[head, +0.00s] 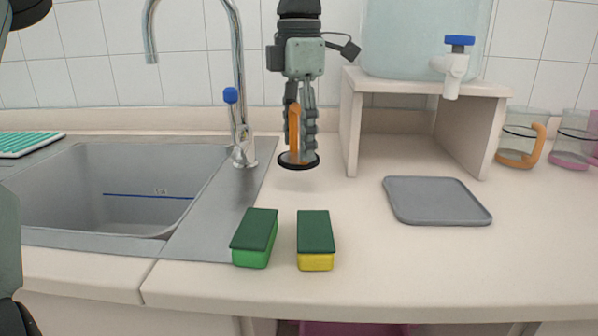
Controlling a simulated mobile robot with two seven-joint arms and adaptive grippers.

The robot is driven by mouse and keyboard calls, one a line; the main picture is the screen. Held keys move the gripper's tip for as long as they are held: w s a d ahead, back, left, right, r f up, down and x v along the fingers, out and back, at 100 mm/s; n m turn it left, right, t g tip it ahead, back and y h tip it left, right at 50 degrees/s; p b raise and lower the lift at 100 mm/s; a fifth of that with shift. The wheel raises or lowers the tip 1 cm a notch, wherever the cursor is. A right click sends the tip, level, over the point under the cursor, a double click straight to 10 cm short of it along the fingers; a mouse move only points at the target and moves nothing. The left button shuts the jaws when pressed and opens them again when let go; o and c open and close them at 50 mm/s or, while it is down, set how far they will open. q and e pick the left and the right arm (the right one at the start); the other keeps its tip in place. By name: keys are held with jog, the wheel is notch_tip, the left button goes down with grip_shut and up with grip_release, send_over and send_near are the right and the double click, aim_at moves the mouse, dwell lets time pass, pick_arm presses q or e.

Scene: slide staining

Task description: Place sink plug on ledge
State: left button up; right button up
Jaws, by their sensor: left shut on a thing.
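The sink plug, a black disc (310,163) with an upright orange handle (294,135), is in my left gripper (301,143). The gripper points straight down and its fingers are shut on the handle. The disc hangs level, at or just above the counter right of the tap; I cannot tell whether it touches. A raised pale ledge (190,121) runs along the tiled wall behind the sink and the gripper. The grey sink (150,215) is to the left. My right gripper is not in view.
The tap (240,110) stands close left of the gripper. A wooden stand (352,125) with a water tank (425,40) is close right. Green (254,237) and yellow (315,240) sponges lie in front. A grey tray (436,200) lies right, with mugs (520,137) beyond.

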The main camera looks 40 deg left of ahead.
aim_at(299, 105)
pick_arm(q)
jog(key=shift+f, duration=2.7)
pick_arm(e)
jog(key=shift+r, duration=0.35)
pick_arm(q)
jog(key=shift+f, duration=0.15)
jog(key=o, duration=1.3)
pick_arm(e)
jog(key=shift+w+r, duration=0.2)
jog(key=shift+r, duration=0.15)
pick_arm(q)
jog(key=shift+r, duration=0.2)
notch_tip(299, 105, up, 10)
jog(key=shift+w+r, duration=0.1)
jog(key=shift+r, duration=0.85)
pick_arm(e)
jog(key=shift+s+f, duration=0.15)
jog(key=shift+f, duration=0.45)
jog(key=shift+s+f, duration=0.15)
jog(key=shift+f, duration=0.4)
